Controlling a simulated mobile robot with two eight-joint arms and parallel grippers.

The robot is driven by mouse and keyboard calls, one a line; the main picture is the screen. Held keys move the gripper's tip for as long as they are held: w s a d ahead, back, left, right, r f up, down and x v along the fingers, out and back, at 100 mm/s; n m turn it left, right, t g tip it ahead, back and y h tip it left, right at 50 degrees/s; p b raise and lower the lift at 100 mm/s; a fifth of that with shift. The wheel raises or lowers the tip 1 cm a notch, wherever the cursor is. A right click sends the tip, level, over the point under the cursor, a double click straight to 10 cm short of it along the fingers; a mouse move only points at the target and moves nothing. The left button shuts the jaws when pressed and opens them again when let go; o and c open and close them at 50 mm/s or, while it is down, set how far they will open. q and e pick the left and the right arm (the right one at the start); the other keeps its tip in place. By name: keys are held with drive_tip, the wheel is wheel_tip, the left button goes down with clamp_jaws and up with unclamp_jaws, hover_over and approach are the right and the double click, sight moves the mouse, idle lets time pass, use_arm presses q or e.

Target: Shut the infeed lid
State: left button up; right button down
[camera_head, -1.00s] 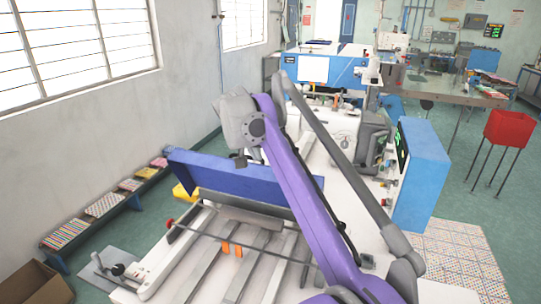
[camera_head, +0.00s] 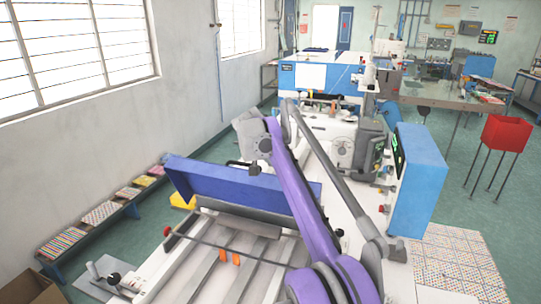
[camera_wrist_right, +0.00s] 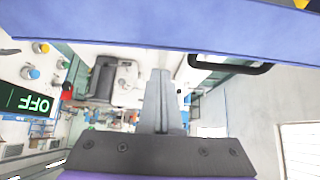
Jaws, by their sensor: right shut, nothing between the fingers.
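The infeed lid is a long blue panel (camera_head: 225,190), standing raised and tilted across the far end of the white infeed bed (camera_head: 205,262). My right arm reaches over the bed, and its gripper (camera_head: 254,168) is at the lid's upper edge, near the middle. In the right wrist view the lid (camera_wrist_right: 165,22) spans the top of the picture, with a black bar handle (camera_wrist_right: 240,68) at its edge. The shut, empty fingers (camera_wrist_right: 160,98) point towards the lid; whether they touch it cannot be told. My left gripper is out of view.
A blue control box (camera_head: 418,180) stands right of the bed, beside the sewing head (camera_head: 335,140). A low bench with colourful sheets (camera_head: 100,213) runs along the left wall. A red bin on legs (camera_head: 506,133) stands at the right.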

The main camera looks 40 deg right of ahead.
drive_tip(key=shift+s+a+f, duration=0.2)
drive_tip(key=shift+s+a, duration=0.45)
drive_tip(key=shift+a, duration=0.35)
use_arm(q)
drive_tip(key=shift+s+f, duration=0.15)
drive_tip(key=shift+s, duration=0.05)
use_arm(e)
drive_tip(key=shift+w+f, duration=0.1)
drive_tip(key=shift+d, duration=0.1)
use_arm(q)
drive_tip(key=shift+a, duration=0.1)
